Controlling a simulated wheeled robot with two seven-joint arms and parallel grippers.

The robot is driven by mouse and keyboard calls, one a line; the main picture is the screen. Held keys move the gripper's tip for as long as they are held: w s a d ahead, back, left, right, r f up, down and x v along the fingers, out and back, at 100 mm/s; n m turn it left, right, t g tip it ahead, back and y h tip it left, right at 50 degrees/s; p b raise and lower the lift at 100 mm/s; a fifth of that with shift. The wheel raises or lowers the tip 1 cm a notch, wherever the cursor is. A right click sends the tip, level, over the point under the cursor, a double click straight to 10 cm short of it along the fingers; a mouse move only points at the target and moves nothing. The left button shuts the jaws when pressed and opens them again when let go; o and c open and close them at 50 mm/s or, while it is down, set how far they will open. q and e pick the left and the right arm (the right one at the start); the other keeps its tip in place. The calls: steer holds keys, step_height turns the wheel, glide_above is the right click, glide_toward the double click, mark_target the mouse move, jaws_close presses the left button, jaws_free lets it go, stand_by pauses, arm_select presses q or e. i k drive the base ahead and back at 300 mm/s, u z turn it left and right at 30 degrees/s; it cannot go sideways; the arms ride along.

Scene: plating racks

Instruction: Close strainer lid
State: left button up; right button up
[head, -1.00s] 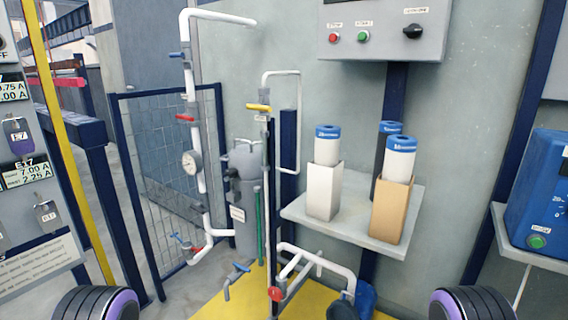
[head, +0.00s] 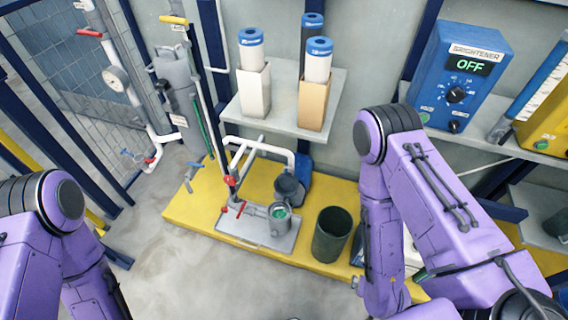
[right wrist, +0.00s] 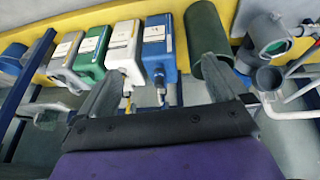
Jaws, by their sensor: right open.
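The strainer (head: 280,214) is a small grey round pot on a grey tray, its top open and green showing inside. It also shows in the right wrist view (right wrist: 264,36) at the upper right. A dark grey round part (head: 288,187) stands right behind it; I cannot tell whether this is the raised lid. My right gripper (right wrist: 164,66) is open and empty, apart from the strainer, with jugs and a green bin beyond its fingers. In the head view my right arm comes down at the right, and its fingers are not clear. My left arm shows at the left, its gripper out of frame.
A dark green bin (head: 332,236) stands right of the strainer on the yellow platform (head: 205,208). Pipes with red valve handles (head: 231,181) rise left of it. A shelf (head: 283,122) with filter cartridges is above. Several jugs (right wrist: 125,45) line the platform. Floor in front is clear.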

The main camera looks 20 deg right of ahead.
mark_target(286, 183)
steer(key=u, duration=0.05)
steer(key=k, duration=0.5)
steer(key=z, duration=1.8)
steer(key=i, duration=1.2)
steer(key=u, duration=2.1)
